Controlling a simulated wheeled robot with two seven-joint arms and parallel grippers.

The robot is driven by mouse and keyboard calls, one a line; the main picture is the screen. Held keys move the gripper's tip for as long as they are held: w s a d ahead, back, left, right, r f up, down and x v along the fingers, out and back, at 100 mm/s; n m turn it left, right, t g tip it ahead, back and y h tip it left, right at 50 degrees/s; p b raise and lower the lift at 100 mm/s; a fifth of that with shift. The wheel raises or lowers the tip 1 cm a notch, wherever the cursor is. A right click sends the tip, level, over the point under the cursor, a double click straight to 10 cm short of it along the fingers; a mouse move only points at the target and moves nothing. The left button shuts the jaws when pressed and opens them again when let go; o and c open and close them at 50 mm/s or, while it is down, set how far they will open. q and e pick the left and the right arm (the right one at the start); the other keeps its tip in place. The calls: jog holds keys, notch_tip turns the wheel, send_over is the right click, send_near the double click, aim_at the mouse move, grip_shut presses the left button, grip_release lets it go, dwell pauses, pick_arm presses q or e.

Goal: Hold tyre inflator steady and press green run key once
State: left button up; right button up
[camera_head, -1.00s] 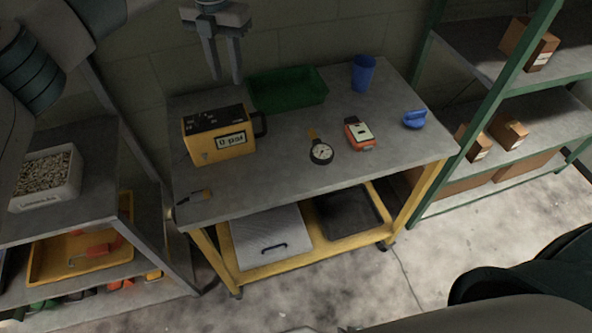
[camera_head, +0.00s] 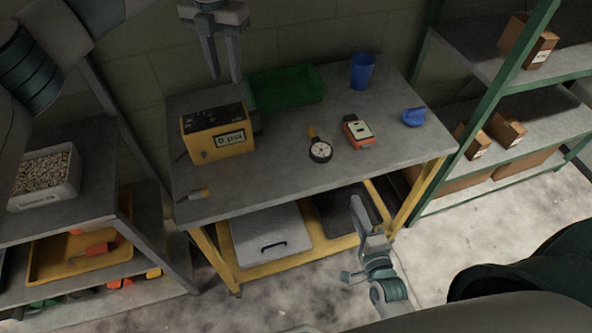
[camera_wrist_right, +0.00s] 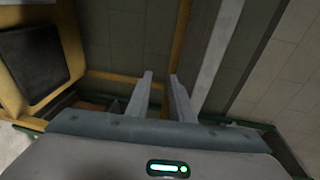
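The tyre inflator (camera_head: 216,146) is a yellow box with a dark top and a small display on its front, standing upright at the left of the bench top (camera_head: 270,185). The green run key cannot be made out; small marks show on the dark top. My left gripper (camera_head: 223,72) points down above and behind the inflator, apart from it, with its fingers apart and empty. My right gripper (camera_head: 356,206) is low in front of the bench, far from the inflator. The right wrist view shows its fingers (camera_wrist_right: 160,80) apart with nothing between them.
Shelves flank the bench. The bench's front middle is clear.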

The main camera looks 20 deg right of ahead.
aim_at(265, 128)
notch_tip(265, 128, up, 12)
jog(key=d+m+t+h, duration=0.2)
jog(key=m, duration=0.3)
jog(key=w+a+m+y, duration=0.1)
jog(key=a, duration=0.1)
jog(key=w+a+m+y, duration=0.1)
jog(key=w+a+m, duration=0.1)
jog(key=w+a+r+m+y, duration=0.1)
jog(key=w+a+m, duration=0.1)
jog(key=a, duration=0.1)
jog(key=shift+a, duration=0.1)
jog(key=w+a+m+y, duration=0.1)
jog(key=a, duration=0.2)
jog(key=w+a+m+y, duration=0.1)
jog(key=a+y, duration=0.1)
jog(key=a, duration=0.1)
jog(key=w+a+m+g+y, duration=0.1)
jog(key=a, duration=0.2)
jog(key=shift+w+a+r+m+y, duration=0.1)
jog(key=shift+a+r+m+y, duration=0.25)
jog(key=shift+a+m+y, duration=0.05)
jog(key=shift+w, duration=0.15)
jog(key=x, duration=1.7)
jog(key=shift+w, duration=0.1)
grip_shut()
